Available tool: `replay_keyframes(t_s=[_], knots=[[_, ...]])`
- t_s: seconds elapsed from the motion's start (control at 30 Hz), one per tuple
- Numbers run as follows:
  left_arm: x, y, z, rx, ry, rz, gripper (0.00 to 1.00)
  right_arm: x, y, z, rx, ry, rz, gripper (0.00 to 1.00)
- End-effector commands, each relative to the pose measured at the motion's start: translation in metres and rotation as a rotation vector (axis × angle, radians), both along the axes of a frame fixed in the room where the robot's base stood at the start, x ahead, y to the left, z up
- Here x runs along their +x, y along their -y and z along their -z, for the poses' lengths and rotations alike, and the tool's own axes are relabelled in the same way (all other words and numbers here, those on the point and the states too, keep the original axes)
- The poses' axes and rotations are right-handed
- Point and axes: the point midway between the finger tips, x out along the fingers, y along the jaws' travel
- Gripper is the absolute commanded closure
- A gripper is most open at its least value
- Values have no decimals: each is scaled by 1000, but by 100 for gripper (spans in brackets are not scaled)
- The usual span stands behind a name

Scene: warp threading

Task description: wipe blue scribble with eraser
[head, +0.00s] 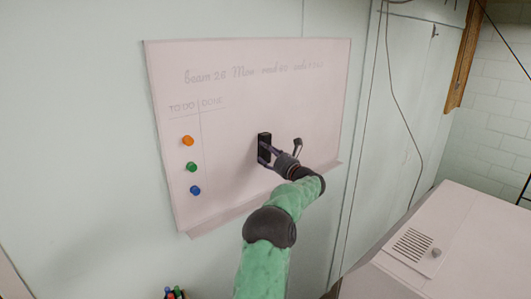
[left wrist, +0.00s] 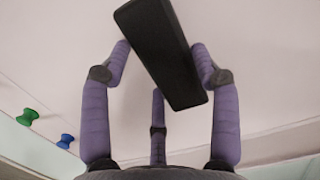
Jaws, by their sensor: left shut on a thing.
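The black eraser (head: 264,139) is at the whiteboard (head: 240,75), right of its middle, standing roughly upright. My left gripper (head: 268,153) is shut on it with purple fingers. In the left wrist view the eraser (left wrist: 165,50) sits tilted between the fingers (left wrist: 162,68) in front of the pale board. I cannot tell whether its face touches the board. I see no blue scribble on the visible board; the part behind the eraser and gripper is hidden. My right gripper is not in view.
Faint grey writing (head: 252,73) runs along the board's top. Orange (head: 187,141), green (head: 192,167) and blue (head: 195,190) magnets sit at its left. A ledge (head: 215,226) runs below. A cup of markers (head: 174,293) is at the bottom; a pale cabinet (head: 460,235) stands right.

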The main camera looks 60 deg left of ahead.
Motion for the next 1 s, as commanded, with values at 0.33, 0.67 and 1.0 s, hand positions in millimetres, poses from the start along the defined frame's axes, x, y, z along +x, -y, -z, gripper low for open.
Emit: replay_keyframes(t_s=[0.33, 0.67, 1.0], knots=[[2, 8, 0, 1, 2, 0, 64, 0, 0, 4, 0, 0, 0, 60], [9, 36, 0, 1, 0, 2, 64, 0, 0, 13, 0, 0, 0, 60], [14, 58, 0, 1, 1, 0, 64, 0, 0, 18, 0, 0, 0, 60]])
